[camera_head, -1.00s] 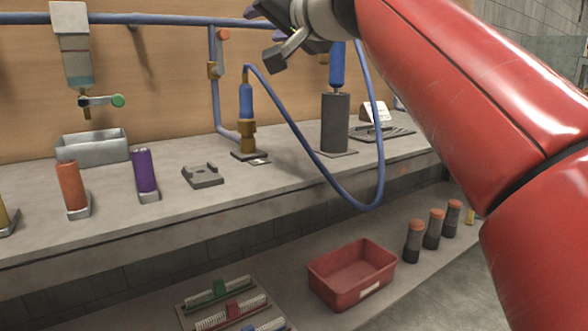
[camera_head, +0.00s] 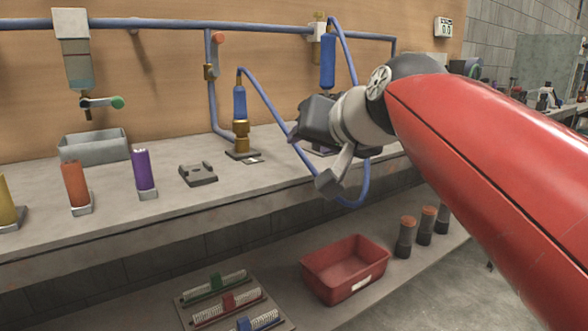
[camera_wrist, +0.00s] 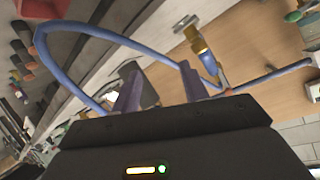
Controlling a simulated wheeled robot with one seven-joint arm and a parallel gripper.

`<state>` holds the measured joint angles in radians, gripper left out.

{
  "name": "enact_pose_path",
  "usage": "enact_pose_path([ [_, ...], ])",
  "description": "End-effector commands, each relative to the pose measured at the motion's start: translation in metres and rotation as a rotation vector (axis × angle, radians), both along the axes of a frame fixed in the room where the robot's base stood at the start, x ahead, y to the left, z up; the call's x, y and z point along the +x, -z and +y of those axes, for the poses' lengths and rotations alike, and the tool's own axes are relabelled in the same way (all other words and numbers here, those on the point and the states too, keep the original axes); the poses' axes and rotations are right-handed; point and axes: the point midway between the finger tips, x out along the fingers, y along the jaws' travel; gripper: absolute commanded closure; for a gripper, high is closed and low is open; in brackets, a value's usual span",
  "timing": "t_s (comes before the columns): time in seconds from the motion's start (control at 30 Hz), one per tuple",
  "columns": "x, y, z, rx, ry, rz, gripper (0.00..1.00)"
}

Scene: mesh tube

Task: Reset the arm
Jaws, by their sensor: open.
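My gripper (camera_head: 293,133) hangs in the air before the bench, at the end of my red arm, with its fingers partly out of sight in the head view. In the wrist view its two purple-grey fingers (camera_wrist: 160,88) stand apart, and nothing is seen held between them. A blue hose (camera_head: 290,130) loops from a blue cylinder on a brass fitting (camera_head: 240,125) and passes behind my gripper. The hose also arcs across the wrist view (camera_wrist: 110,38). A second blue cylinder (camera_head: 328,62) stands behind my gripper; the dark stand below it is mostly hidden.
The bench (camera_head: 110,215) holds a grey tray (camera_head: 93,148), orange (camera_head: 75,184) and purple (camera_head: 144,170) tubes, and a grey fixture (camera_head: 198,175). A red bin (camera_head: 345,268) and several dark orange-topped cylinders stand on the lower shelf. A blue pipe (camera_head: 170,21) runs along the wall.

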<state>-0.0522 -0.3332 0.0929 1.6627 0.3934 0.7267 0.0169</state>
Motion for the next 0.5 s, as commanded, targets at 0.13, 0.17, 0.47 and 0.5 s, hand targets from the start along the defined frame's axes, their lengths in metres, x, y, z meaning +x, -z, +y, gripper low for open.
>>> enact_pose_path([
  [0.13,-0.048,0.084,-0.041,-0.143,0.055,0.161,0.56],
  [0.17,-0.059,0.103,-0.050,-0.172,0.064,0.197,0.56],
  [0.47,-0.163,0.248,-0.111,-0.377,0.108,0.485,0.56],
  [0.5,-0.172,0.259,-0.115,-0.391,0.110,0.506,0.56],
])
